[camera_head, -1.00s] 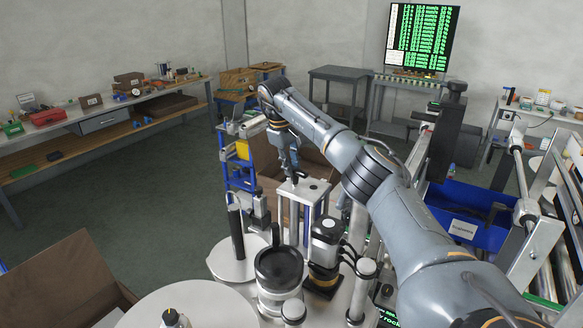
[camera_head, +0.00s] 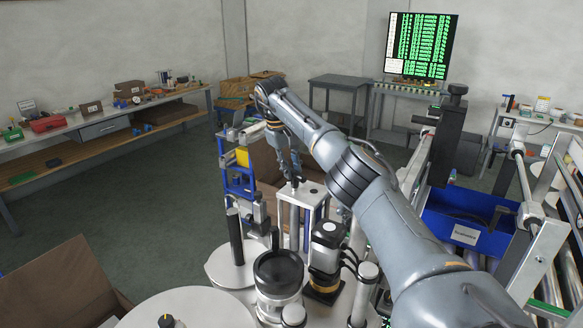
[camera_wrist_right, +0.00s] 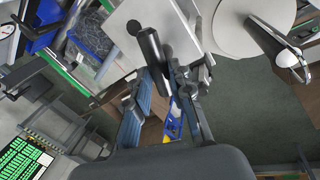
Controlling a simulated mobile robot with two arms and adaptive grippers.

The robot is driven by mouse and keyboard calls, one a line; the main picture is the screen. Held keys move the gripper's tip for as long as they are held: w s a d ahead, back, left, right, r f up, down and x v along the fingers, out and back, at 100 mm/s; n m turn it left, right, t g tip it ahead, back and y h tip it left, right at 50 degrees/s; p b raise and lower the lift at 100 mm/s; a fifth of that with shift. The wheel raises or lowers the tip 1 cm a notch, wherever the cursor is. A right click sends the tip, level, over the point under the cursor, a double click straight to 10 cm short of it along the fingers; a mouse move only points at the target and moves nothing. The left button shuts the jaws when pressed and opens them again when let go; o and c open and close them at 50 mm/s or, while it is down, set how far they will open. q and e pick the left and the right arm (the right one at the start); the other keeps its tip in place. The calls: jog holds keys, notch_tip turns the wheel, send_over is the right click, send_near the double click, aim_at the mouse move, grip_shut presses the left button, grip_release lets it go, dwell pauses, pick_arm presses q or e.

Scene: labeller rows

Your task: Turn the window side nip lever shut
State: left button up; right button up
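A short black lever (camera_head: 295,183) stands on top of a pale metal block on the labeller. The wrist view shows a dark handle (camera_wrist_right: 151,47) with a round knob over a light plate; I take it to be the same lever. My right gripper (camera_head: 290,168) points down just above the lever in the head view. In the wrist view its fingers (camera_wrist_right: 168,80) are spread, with the handle's near end at or between the tips. I cannot tell whether they touch it. My left gripper is not in view.
A white reel disc (camera_head: 232,270) with a dark post stands left of the block. A dark-topped cylinder (camera_head: 279,270) and a black motor unit (camera_head: 326,248) stand close in front. A blue bin (camera_head: 465,222) lies right of my right arm. Open floor lies to the left.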

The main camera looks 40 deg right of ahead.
jog(key=o, duration=0.3)
jog(key=shift+r, duration=0.1)
jog(key=v, duration=1.1)
jog(key=shift+a+r, duration=0.15)
jog(key=shift+r, duration=0.25)
